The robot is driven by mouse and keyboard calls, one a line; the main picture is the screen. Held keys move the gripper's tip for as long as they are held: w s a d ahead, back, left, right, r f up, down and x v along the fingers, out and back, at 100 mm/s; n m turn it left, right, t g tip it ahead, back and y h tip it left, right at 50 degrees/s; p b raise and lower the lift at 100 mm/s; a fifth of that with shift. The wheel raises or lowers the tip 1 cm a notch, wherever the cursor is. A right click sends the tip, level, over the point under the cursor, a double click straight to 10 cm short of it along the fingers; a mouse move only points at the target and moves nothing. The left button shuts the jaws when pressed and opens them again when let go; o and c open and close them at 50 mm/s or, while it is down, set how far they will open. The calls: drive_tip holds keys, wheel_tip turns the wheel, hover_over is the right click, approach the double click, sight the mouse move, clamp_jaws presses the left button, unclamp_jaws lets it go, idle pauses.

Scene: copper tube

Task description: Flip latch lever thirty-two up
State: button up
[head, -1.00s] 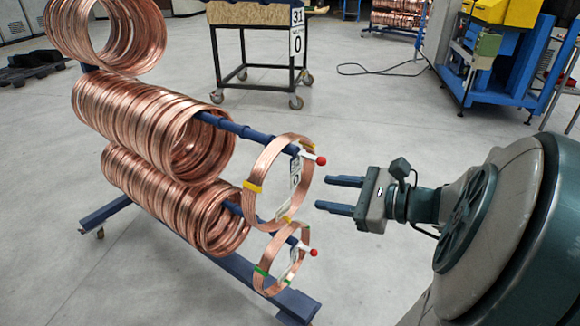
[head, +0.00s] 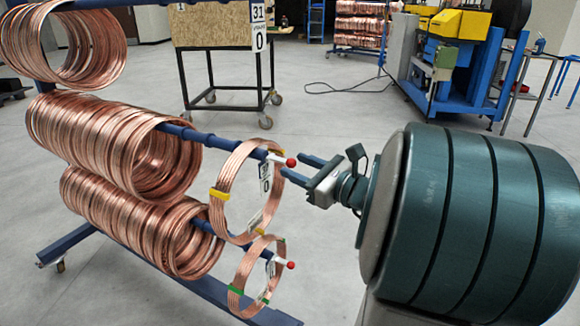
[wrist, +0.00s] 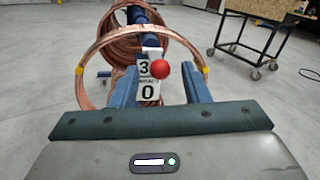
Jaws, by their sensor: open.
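The upper latch lever is a short white lever with a red ball tip (head: 290,162), at the end of the upper blue rod (head: 225,141). It sticks out to the right in the head view. In the wrist view its red ball (wrist: 161,69) lies between my fingers, in front of a tag (wrist: 149,82) reading 3 and 0; a second digit is hidden by the ball. My gripper (head: 297,169) is open and empty, its fingertips close to the ball. Contact cannot be told. A lower lever with a red ball (head: 291,265) sits on the lower rod.
A copper coil with yellow bands (head: 222,190) hangs on the upper rod, and one with green bands (head: 238,290) on the lower. Large copper coils (head: 150,160) fill the rack behind. A wheeled cart (head: 222,30) and blue machine (head: 450,70) stand farther back.

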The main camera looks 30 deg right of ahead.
sight(282, 161)
drive_tip(key=shift+x, duration=1.45)
drive_tip(key=c, duration=0.9)
drive_tip(key=shift+r, duration=0.1)
drive_tip(key=shift+r, duration=0.1)
